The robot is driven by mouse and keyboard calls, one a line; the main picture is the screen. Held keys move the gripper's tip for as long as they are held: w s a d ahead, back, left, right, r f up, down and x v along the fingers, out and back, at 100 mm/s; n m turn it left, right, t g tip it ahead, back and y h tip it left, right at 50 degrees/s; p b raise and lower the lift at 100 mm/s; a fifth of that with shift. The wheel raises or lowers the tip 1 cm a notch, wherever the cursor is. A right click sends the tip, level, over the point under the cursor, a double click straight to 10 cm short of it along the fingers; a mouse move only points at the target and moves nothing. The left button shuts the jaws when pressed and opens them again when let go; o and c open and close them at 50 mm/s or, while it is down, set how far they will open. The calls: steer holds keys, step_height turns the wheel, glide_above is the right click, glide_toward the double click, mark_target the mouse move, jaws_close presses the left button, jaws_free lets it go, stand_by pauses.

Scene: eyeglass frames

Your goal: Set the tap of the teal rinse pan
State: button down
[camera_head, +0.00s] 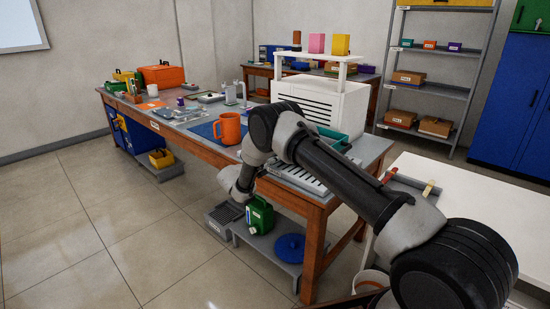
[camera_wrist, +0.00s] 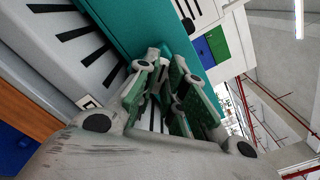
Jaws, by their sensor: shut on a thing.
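The teal rinse pan (camera_head: 332,138) stands on the right end of the wooden workbench, partly covered by my arm in the head view. Its teal wall (camera_wrist: 143,24) runs across the upper middle of the wrist view. My gripper (camera_wrist: 165,58) shows in the wrist view with its fingertips at the pan's wall. Its jaws are closed on a small part there, which I take to be the pan's tap; the fingers hide nearly all of it, so its setting cannot be read. In the head view my arm hides the gripper.
A slatted grey tray (camera_head: 293,177) lies by the pan at the bench's front edge. An orange mug (camera_head: 230,128) stands on a blue mat (camera_head: 203,130). A white slotted machine (camera_head: 318,100) stands behind the pan. A green canister (camera_head: 261,214) is on the low shelf. Floor at left is clear.

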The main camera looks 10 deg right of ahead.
steer(key=shift+f+n, duration=0.1)
steer(key=shift+n, duration=0.4)
steer(key=c, duration=1.5)
jaws_free()
steer(key=v, duration=1.2)
